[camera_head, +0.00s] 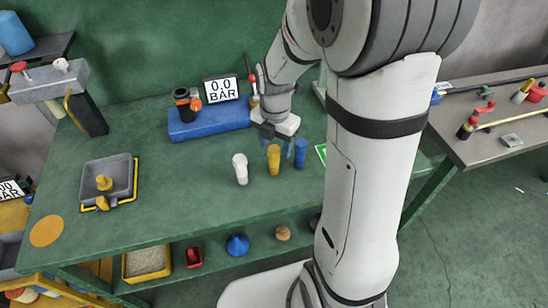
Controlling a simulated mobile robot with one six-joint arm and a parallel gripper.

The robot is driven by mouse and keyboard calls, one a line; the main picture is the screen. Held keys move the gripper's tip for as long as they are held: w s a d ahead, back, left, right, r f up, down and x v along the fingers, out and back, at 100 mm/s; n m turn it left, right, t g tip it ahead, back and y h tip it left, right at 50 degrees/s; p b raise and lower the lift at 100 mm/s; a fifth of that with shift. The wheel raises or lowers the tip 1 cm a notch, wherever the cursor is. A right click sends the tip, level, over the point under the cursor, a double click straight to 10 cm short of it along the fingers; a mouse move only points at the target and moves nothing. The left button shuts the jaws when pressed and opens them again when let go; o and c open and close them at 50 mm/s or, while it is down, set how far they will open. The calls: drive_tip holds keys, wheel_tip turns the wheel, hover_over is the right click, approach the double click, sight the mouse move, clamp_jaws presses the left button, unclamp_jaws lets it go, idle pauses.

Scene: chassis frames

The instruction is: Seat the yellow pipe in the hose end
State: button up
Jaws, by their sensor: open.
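The yellow pipe (274,160) stands upright on the green table, between a white pipe-like piece (240,169) on its left and a blue one (300,154) on its right. My gripper (276,142) is open, with its fingers close above and behind the yellow pipe's top. I cannot tell whether they touch it. I cannot make out the hose end for certain. Dark and orange fittings (187,103) stand on a blue block at the back of the table.
A gauge display (221,89) reading 0.0 BAR stands behind the blue block (210,121). A grey tray (92,172) with a yellow piece is at the left. The table's front middle is clear. My arm hides the table's right end. Another bench (490,150) holds several parts.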

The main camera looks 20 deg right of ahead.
sight(274, 149)
wheel_tip(274, 149, down, 3)
drive_tip(key=shift+a+f, duration=0.1)
drive_tip(key=shift+c, duration=0.2)
drive_tip(key=c, duration=1.1)
drive_tip(key=shift+c, duration=0.2)
